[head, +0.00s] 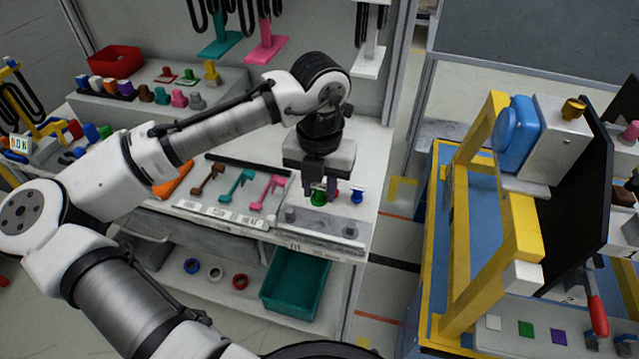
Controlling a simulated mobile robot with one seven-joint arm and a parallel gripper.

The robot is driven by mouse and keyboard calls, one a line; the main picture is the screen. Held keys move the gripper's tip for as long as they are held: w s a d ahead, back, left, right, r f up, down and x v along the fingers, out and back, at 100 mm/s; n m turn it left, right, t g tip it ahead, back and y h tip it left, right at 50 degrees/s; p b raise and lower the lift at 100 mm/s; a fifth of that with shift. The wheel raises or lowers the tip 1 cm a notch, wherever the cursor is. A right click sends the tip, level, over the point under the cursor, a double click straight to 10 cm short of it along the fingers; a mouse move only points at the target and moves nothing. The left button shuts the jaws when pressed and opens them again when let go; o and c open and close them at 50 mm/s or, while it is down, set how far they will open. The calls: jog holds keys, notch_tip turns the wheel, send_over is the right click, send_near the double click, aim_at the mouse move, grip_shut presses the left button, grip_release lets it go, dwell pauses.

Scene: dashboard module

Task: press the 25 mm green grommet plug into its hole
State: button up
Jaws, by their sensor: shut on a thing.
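My gripper (319,190) points down over a light tray at the front right of the workbench. Its two dark fingers are shut on the green grommet plug (318,200), whose lower part shows below the fingertips. The plug is at or just above the tray; I cannot tell which. A blue plug (357,195) stands just to the right. Part of a red thing shows beside the fingers. The black dashboard panel (575,190) stands steeply tilted in the yellow frame at the right, seen nearly edge-on. I cannot make out the plug's hole.
The tray (325,222) lies on the workbench next to brown, teal and pink tools. A teal bin (296,283) sits on the lower shelf. A floor gap separates the bench from the yellow frame (463,240), which has a blue knob (517,130) and a red-handled clamp (597,314).

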jog(key=shift+f+b, duration=1.85)
jog(key=shift+f, duration=1.05)
jog(key=shift+f, duration=1)
jog(key=shift+r, duration=0.15)
jog(key=shift+r+p, duration=0.55)
jog(key=shift+r, duration=0.05)
jog(key=shift+f+b, duration=0.4)
jog(key=shift+f, duration=0.3)
dwell(1.6)
jog(key=o, duration=0.9)
jog(key=shift+o, duration=0.2)
jog(key=shift+r, duration=0.1)
